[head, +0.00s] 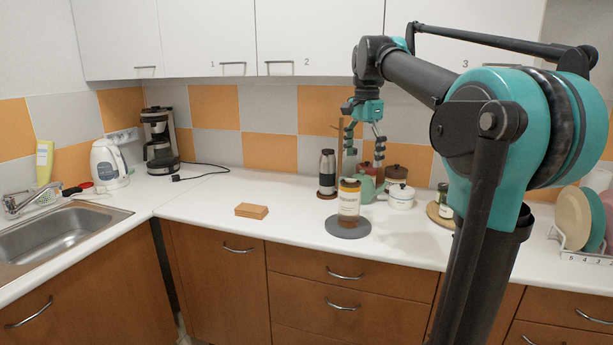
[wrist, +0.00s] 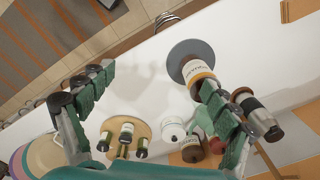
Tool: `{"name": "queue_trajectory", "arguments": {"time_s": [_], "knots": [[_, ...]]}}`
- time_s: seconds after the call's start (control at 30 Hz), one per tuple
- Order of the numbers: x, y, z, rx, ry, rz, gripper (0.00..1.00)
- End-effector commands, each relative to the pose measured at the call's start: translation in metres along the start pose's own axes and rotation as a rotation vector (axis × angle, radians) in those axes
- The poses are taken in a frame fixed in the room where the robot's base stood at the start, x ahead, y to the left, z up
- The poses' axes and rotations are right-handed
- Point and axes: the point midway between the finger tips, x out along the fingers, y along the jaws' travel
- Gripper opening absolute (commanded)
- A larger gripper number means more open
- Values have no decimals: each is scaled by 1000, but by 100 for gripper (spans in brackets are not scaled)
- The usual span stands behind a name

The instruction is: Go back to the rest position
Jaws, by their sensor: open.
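My gripper (head: 362,134) hangs over the counter at the back, its fingers apart with nothing between them. In the wrist view my gripper (wrist: 155,105) is also spread wide, with bare white counter between the fingers. Just in front of it in the head view, a jar with a brownish lid and a pale label (head: 349,200) stands upright on a round grey mat (head: 347,231). The jar (wrist: 196,72) and the mat (wrist: 178,54) show at the right finger in the wrist view; the finger overlaps the jar's edge in the picture, and I cannot tell whether they touch.
A steel flask (head: 327,172), a green teapot (head: 367,188) and a white lidded pot (head: 401,196) stand close by. An orange block (head: 251,211) lies to the left. A plate rack (head: 580,240) is at right, a kettle (head: 108,164) and sink at left. White cupboards (head: 320,35) hang above.

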Motion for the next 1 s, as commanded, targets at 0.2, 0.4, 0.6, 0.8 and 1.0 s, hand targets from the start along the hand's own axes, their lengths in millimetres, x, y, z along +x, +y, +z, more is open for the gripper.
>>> {"name": "queue_trajectory", "arguments": {"time_s": [0.2,0.4,0.6,0.8,1.0], "knots": [[36,7,-1,-89,15,-27,88],[87,20,0,-215,41,-62,88],[173,55,11,-425,96,-112,88],[268,114,35,-672,178,-154,88],[343,176,66,-886,262,-175,88]]}}
